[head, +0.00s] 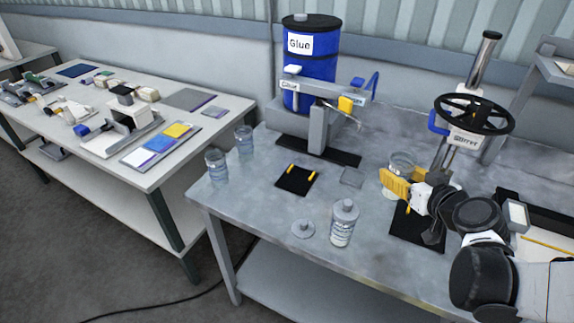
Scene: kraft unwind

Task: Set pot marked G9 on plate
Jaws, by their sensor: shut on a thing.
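My gripper (394,186), with yellow fingers, is at the right part of the grey metal table, shut on a clear glass pot (402,160). The fingers and wrist cover much of this pot; I cannot read any mark on it or tell whether it touches the table. Two more clear pots, a nearer one (216,167) and a farther one (244,141), stand near the table's left edge; their marks are too small to read. A black square plate (297,184) with two yellow strips lies mid-table, below the glue stand, left of my gripper, and its top is empty.
A capped clear bottle (343,226) and a grey round lid (302,230) stand near the front edge. A thin clear square (351,177) lies between plate and gripper. A blue glue drum stand (316,115) rises behind the plate. A handwheel press (472,115) stands behind my wrist.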

